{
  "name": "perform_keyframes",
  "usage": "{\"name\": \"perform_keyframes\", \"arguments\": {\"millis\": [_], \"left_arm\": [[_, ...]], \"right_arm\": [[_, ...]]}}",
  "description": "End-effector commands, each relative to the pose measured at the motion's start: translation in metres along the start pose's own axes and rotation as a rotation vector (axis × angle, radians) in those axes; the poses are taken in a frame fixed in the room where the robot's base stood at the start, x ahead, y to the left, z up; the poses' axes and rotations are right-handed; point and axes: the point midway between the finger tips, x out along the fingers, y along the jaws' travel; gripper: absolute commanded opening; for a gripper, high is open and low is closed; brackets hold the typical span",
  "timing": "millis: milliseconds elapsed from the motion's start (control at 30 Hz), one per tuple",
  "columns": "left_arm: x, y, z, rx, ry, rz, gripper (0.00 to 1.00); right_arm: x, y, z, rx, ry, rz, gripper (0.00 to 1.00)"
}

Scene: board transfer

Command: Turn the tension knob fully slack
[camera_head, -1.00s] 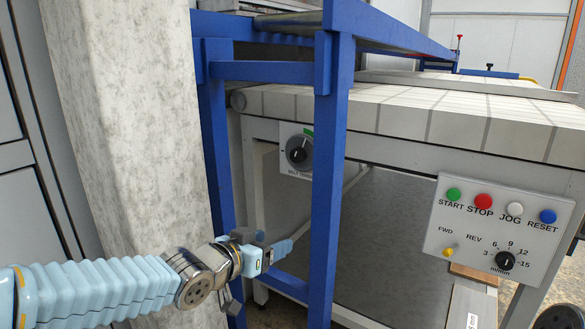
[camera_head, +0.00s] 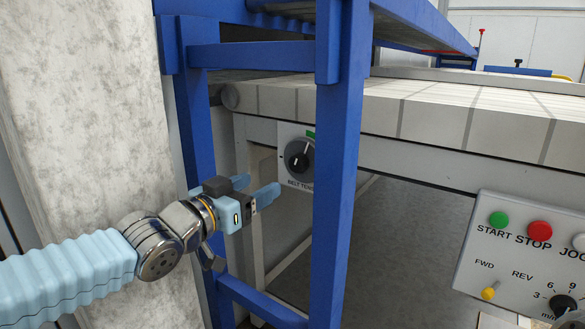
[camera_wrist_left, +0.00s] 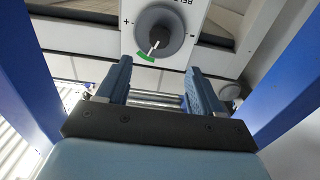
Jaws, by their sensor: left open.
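The belt tension knob (camera_head: 298,157) is a black dial on a white plate (camera_head: 290,184) with a green mark, on the conveyor's side behind a blue post. In the left wrist view the knob (camera_wrist_left: 158,38) is at the top centre, with plus and minus signs beside it and its pointer toward the green mark (camera_wrist_left: 146,57). My left gripper (camera_head: 258,189) is open and empty, to the left of and below the knob in the head view. Its fingers (camera_wrist_left: 159,78) point toward the knob without touching it. My right gripper is out of view.
A blue post (camera_head: 342,150) stands just right of the knob, and another blue leg (camera_head: 196,130) stands to the left. A concrete pillar (camera_head: 75,120) is at far left. A control panel (camera_head: 530,255) with coloured buttons is at lower right.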

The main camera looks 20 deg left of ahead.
Motion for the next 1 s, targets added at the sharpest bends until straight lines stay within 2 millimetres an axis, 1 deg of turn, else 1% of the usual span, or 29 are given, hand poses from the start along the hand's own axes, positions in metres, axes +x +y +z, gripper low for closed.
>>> {"name": "perform_keyframes", "arguments": {"millis": [33,300,400,500,600,700,933,967,1000], "left_arm": [[0.011,0.0,0.004,0.001,-0.004,0.001,0.66],[0.074,0.001,0.003,0.0,-0.002,0.001,0.66],[0.093,0.001,0.003,0.001,-0.002,0.002,0.66],[0.106,0.001,0.001,-0.001,0.0,0.002,0.66],[0.114,0.001,0.001,-0.001,0.0,0.002,0.66],[0.118,0.001,0.001,-0.001,0.0,0.001,0.66],[0.118,0.001,0.001,-0.001,0.0,0.001,0.66],[0.118,0.001,0.001,-0.001,0.0,0.001,0.63],[0.118,0.001,0.001,-0.001,0.0,0.001,0.57]], "right_arm": [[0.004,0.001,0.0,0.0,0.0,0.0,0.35],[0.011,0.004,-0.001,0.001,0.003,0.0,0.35],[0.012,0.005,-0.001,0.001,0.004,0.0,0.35],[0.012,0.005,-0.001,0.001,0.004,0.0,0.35],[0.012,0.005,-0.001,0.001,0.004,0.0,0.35],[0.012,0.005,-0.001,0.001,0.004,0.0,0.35],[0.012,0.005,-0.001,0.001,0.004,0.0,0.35],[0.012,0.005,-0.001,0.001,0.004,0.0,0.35],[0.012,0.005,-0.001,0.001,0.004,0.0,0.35]]}}
